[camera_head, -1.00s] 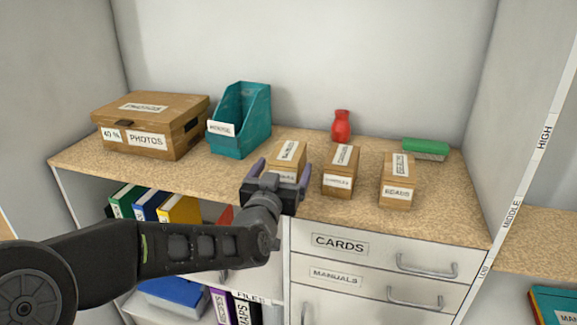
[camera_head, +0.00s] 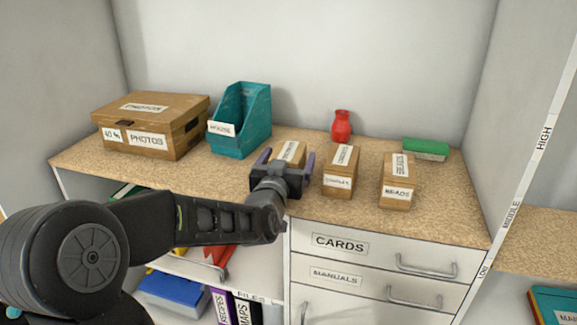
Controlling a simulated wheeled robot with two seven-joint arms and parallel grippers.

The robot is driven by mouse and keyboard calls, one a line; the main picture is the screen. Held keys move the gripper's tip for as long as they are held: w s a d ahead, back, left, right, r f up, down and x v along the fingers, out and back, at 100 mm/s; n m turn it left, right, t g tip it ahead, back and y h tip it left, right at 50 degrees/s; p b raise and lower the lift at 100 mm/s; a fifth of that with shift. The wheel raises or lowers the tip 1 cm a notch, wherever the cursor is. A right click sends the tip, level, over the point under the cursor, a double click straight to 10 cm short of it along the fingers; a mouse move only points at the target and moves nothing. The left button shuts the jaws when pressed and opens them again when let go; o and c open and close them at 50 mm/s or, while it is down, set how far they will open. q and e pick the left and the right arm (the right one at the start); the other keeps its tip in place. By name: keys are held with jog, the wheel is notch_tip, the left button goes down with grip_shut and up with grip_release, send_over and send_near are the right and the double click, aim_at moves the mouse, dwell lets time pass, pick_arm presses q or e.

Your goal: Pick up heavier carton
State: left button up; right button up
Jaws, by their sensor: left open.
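Three small brown cartons with white labels stand in a row on the cork-coloured shelf top. The left carton (camera_head: 291,151) is mostly hidden behind my left gripper (camera_head: 284,165). My left gripper is open, with one purple finger on each side of that carton; I cannot tell whether they touch it. The middle carton (camera_head: 341,165) stands just right of the gripper. The right carton (camera_head: 397,181), labelled BEADS, stands further right. My right gripper is not in view.
A PHOTOS box (camera_head: 150,125) and a teal magazine holder (camera_head: 240,122) stand to the left. A red vase (camera_head: 341,127) and a green-topped block (camera_head: 426,149) stand behind. Drawers (camera_head: 380,255) and open shelves with binders are below.

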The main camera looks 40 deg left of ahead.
pick_arm(q)
jog(key=shift+c, duration=0.2)
grip_shut()
dwell(1.0)
jog(key=shift+r, duration=0.15)
